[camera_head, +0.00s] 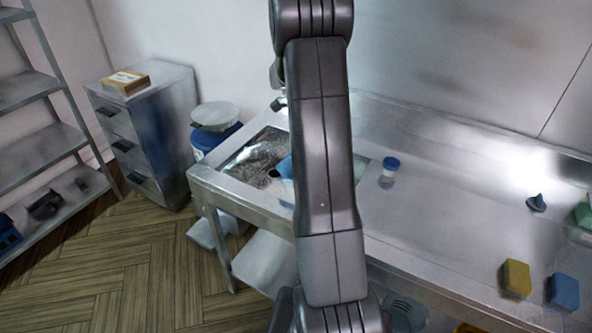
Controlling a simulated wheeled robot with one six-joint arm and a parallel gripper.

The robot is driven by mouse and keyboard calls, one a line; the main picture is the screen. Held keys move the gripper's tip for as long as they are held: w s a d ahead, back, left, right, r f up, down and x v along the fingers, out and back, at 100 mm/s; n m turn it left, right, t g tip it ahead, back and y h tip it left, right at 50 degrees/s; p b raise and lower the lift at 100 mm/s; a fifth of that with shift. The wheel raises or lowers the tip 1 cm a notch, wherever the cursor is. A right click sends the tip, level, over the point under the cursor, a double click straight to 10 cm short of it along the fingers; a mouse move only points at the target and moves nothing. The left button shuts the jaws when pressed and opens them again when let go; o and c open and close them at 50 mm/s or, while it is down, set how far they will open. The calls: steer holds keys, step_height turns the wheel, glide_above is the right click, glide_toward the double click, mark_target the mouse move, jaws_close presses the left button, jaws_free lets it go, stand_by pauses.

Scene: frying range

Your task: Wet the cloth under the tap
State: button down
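A steel sink basin (250,165) is set into the left end of the metal counter, with a grey, mottled surface inside. A small blue piece (285,168), possibly the cloth, shows at the basin's right side, partly covered by my arm. I cannot tell whether it is held or lies there. A small metal fitting (279,103) behind the basin may be the tap; most of it is hidden. I cannot see any water stream. My arm stands upright across the middle of the view, and my gripper is hidden behind it.
A blue-capped jar (389,172) stands on the counter right of my arm. A drawer cabinet (150,130) and a lidded blue bin (216,128) stand left.

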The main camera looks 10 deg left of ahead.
steer(key=shift+w+a+r+t, duration=0.15)
steer(key=shift+w+r, duration=0.2)
steer(key=shift+w, duration=0.1)
steer(key=shift+w+a+r+t, duration=0.15)
steer(key=shift+w+r, duration=0.15)
steer(key=shift+w, duration=0.15)
steer(key=shift+w+d, duration=0.1)
steer(key=shift+d, duration=0.2)
stand_by(4.1)
steer(key=shift+a, duration=0.15)
stand_by(0.5)
steer(key=shift+s+f, duration=0.2)
stand_by(0.4)
steer(key=s+d+f+b, duration=0.1)
steer(key=s, duration=0.4)
steer(key=shift+s+d+b, duration=0.35)
steer(key=shift+s+b, duration=0.05)
stand_by(0.5)
